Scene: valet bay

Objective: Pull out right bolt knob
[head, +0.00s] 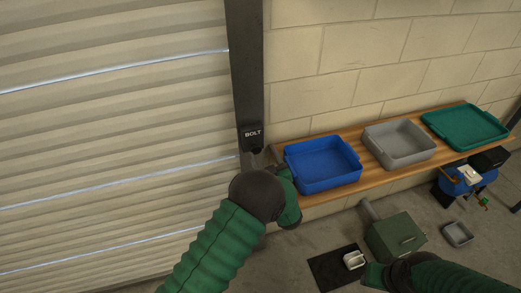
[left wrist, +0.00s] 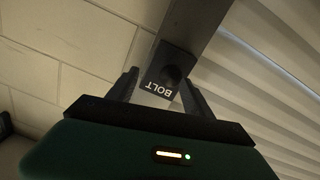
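The dark bolt post (head: 247,75) runs down the right edge of the shutter, with a BOLT label (head: 252,133) near its lower end. The dark bolt knob (head: 256,151) sits just below the label; it also shows in the left wrist view (left wrist: 172,73) as a dark round shape beside the upside-down lettering. My left gripper (head: 255,165) is just below the label, mostly hidden by my own wrist. In the left wrist view its two fingers (left wrist: 158,82) stand apart, with the label and knob beyond and between their tips. Contact cannot be told. My right gripper (head: 374,274) is low at the right, its fingers unclear.
A wooden bench (head: 375,174) along the block wall holds a blue tray (head: 322,165), a grey tray (head: 399,145) and a green tray (head: 465,126). Below are a green box (head: 396,238), a black mat (head: 330,272) and a small grey tray (head: 457,234). The ribbed shutter (head: 110,130) fills the left.

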